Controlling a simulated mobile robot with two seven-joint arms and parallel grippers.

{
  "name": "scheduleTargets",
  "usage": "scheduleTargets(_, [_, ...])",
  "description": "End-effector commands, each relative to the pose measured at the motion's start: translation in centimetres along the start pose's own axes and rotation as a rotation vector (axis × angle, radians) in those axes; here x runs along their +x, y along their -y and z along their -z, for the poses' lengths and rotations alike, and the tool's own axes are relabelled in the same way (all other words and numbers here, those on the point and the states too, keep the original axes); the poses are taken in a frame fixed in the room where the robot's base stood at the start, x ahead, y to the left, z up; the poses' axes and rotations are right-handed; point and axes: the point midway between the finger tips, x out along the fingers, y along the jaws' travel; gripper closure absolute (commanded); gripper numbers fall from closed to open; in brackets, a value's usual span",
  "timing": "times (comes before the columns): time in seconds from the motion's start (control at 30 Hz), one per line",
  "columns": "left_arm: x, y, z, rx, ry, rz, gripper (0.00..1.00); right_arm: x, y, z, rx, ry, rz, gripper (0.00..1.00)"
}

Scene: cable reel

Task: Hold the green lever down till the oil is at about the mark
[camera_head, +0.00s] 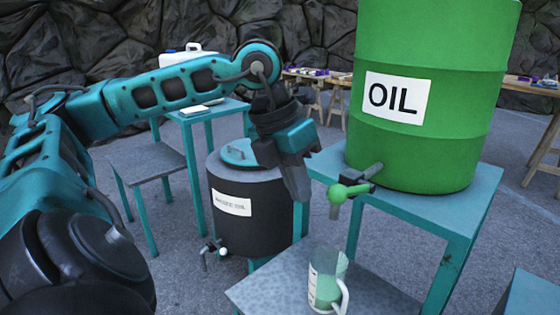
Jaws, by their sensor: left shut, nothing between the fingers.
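The green lever (350,191) sits on the tap at the foot of the big green oil drum (430,100). A clear jug (327,278) with a handle stands below the spout, with green oil in its lower part. A pale strip with small marks shows on its side, but I cannot read the level against the mark. No stream of oil is clearly visible. My left gripper (301,192) is shut and empty, pointing down just left of the lever and apparently apart from it. My right gripper is out of view.
The drum stands on a teal table (465,190); the jug stands on a lower grey-topped table (270,285). A dark waste oil drum (250,215) with its own tap is behind my gripper. A white canister (188,55) stands on a table at the back left.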

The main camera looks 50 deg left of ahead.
Motion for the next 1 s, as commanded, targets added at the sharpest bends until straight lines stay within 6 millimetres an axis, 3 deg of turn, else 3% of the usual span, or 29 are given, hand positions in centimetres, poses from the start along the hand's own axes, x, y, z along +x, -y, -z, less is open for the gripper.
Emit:
scheduleTargets(0.2, [-3.3, -0.1, 1.0, 0.0, 0.006, -0.004, 1.0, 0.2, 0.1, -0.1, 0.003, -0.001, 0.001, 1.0])
scheduleTargets(0.37, [-4.8, -0.1, 1.5, 0.001, 0.004, -0.002, 1.0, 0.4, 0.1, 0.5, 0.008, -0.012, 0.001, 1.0])
scheduleTargets(1.0, [-5.0, 0.0, 1.6, 0.001, 0.003, -0.001, 1.0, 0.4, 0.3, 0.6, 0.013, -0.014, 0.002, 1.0])
